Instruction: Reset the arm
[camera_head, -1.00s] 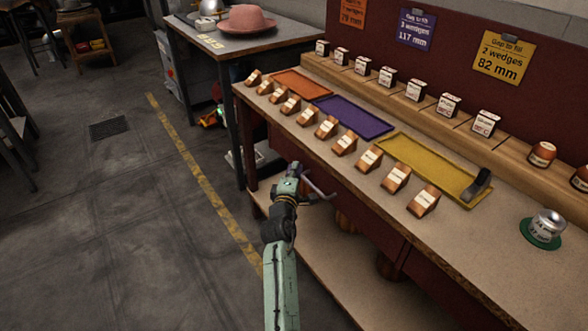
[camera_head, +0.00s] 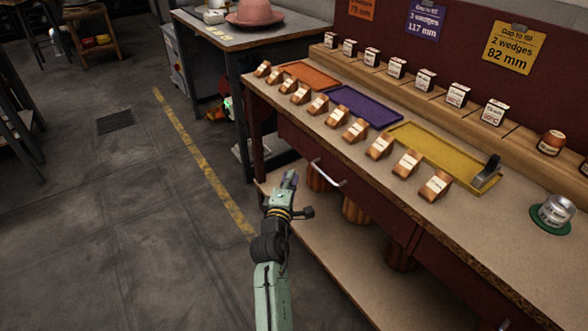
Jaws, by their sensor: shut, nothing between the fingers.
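My arm (camera_head: 270,290) reaches up from the bottom of the head view, to the left of the workbench's front edge. My gripper (camera_head: 291,178) is at its far end, in front of the bench and apart from it, near the silver drawer handle (camera_head: 328,173). The gripper is small in the picture; it looks shut, with nothing held.
The workbench (camera_head: 470,240) carries a row of copper wedges (camera_head: 380,146), an orange tray (camera_head: 306,76), a purple tray (camera_head: 365,107) and a yellow tray (camera_head: 430,150). A pink hat (camera_head: 254,14) sits on the table behind. The floor (camera_head: 130,220) at left is clear.

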